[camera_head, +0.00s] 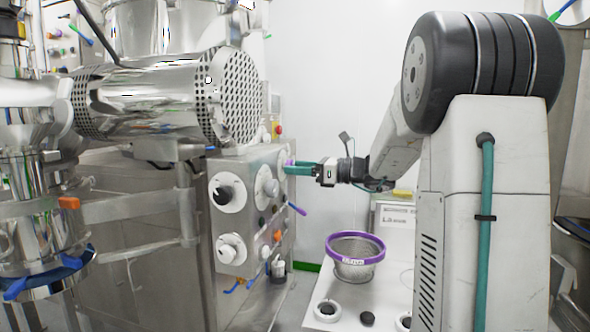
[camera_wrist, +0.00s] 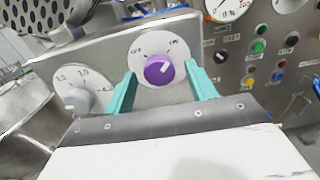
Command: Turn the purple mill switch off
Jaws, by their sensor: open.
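The purple mill switch (camera_wrist: 158,69) is a round knob on a white dial plate (camera_wrist: 172,44) in the wrist view. The plate reads OFF at upper left and ON at upper right. The white mark on the knob points up and right, toward ON. My gripper (camera_wrist: 160,72) is open, with one teal finger on each side of the knob and gaps visible between fingers and knob. In the head view my gripper (camera_head: 298,168) reaches left to the steel panel's side face. Only a sliver of the purple switch (camera_head: 289,162) shows there.
A grey-white numbered dial (camera_wrist: 76,97) sits left of the switch. In the head view a steel mill body (camera_head: 150,100) stands above the panel, and a purple-rimmed sieve basket (camera_head: 355,258) stands below my arm.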

